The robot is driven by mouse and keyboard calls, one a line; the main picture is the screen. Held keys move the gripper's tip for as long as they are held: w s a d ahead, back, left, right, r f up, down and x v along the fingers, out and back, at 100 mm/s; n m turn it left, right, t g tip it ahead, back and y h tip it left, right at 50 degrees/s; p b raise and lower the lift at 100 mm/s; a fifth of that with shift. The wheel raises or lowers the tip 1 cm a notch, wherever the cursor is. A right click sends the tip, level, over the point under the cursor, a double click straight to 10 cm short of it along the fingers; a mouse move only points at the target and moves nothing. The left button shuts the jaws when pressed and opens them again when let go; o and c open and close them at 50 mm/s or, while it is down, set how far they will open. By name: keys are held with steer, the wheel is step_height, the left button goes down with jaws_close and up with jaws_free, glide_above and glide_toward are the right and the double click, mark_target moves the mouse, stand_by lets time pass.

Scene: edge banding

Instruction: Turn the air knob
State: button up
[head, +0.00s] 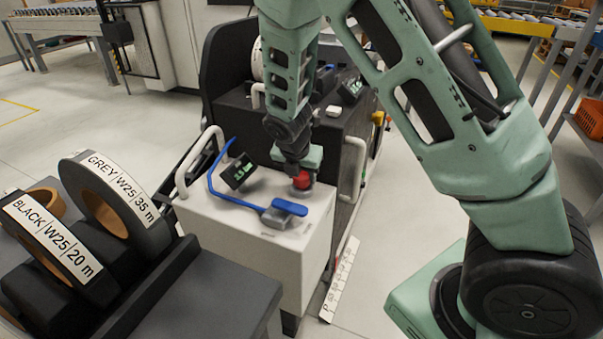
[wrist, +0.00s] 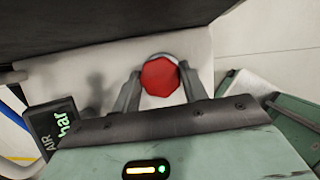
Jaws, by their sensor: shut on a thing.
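The air knob (head: 302,180) is a red faceted knob on top of a white box-shaped unit (head: 225,225). In the wrist view the red knob (wrist: 160,77) sits between the two grey fingers. My gripper (head: 302,172) reaches down from above; it also shows in the wrist view (wrist: 160,84), shut on the knob with a finger on each side. A small dark gauge display (head: 237,171) with green digits stands left of the knob. It shows in the wrist view as a tilted sign (wrist: 52,127) reading "AIR" and "bar". The knob's underside is hidden.
A blue hose and blue lever (head: 289,207) lie on the white unit, in front of the knob. A white handle (head: 352,168) stands to its right. Labelled edge-band rolls (head: 62,250) sit on a dark table at the left. Dark machine bodywork rises behind.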

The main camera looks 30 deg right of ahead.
steer(key=shift+r+p, duration=0.1)
steer(key=shift+p, duration=0.25)
steer(key=m+g+p, duration=0.1)
steer(key=m+p, duration=0.2)
steer(key=shift+r+h+p, duration=0.15)
steer(key=shift+h+p, duration=0.15)
steer(key=m+g+p, duration=0.1)
steer(key=m+p, duration=0.1)
steer(key=m, duration=0.1)
steer(key=m+g+p, duration=0.1)
steer(key=m+p, duration=0.1)
steer(key=p, duration=0.1)
steer(key=shift+w+m, duration=0.15)
steer(key=shift+m, duration=0.25)
steer(key=m+g+p, duration=0.2)
steer(key=m, duration=0.3)
steer(key=m+y+p, duration=0.1)
steer(key=m, duration=0.1)
steer(key=m+g, duration=0.1)
steer(key=shift+w+f+m, duration=0.1)
steer(key=shift+f+m, duration=0.15)
steer(key=shift+m, duration=0.35)
steer(key=o, duration=1)
